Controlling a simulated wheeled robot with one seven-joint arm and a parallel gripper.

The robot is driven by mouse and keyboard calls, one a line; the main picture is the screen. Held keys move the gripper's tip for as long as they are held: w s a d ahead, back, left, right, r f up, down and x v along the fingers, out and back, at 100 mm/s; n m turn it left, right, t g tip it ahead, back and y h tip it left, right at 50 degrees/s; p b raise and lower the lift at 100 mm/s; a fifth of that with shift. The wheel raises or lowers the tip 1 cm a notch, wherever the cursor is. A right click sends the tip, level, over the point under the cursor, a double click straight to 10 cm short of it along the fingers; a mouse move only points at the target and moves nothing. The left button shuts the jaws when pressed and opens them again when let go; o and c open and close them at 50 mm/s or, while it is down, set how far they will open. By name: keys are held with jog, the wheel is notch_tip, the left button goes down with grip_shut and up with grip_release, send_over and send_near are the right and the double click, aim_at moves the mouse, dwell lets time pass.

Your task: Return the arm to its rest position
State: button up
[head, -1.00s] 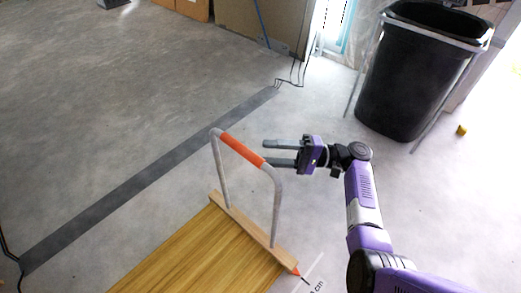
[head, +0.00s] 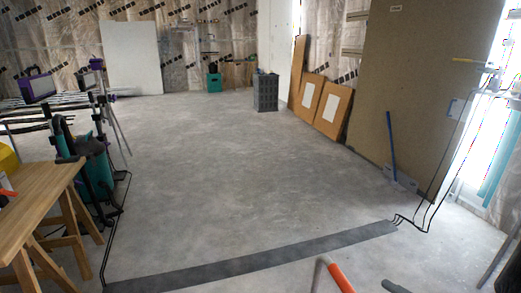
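Only a dark grey fingertip of my gripper (head: 395,286) shows at the bottom edge of the head view. The rest of my gripper and my arm are below the picture, so its opening cannot be judged. Just left of it is the top of a handle with an orange grip (head: 340,278) and a pale bent tube. The fingertip appears apart from the handle. The handle's lower part is hidden below the frame.
A dark strip (head: 250,262) and black cables cross the floor in front. A wooden workbench (head: 35,205) stands at left beside tool gear. A large brown board (head: 410,90) leans at right with a blue pole (head: 391,145). The middle floor is clear.

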jog(key=s+d+f+h, duration=0.3)
jog(key=s+f+h, duration=0.3)
jog(key=f+h, duration=0.1)
jog(key=s+n+h, duration=0.2)
jog(key=s+h, duration=0.2)
jog(key=s, duration=0.4)
jog(key=s+a+r+n+t+y, duration=0.1)
jog(key=s+a+r+n, duration=0.2)
jog(key=s+a+r, duration=0.45)
jog(key=s+a+r+n+y, duration=0.1)
jog(key=s+a+r+n, duration=0.25)
jog(key=s, duration=0.75)
jog(key=s+a+r+n+t+y, duration=0.1)
jog(key=s+a+r+n, duration=0.2)
jog(key=s+a+r, duration=0.5)
notch_tip(320, 180, up, 27)
jog(key=s+d+p, duration=0.1)
jog(key=p, duration=2.8)
jog(key=shift+s, duration=0.15)
jog(key=shift+f, duration=0.1)
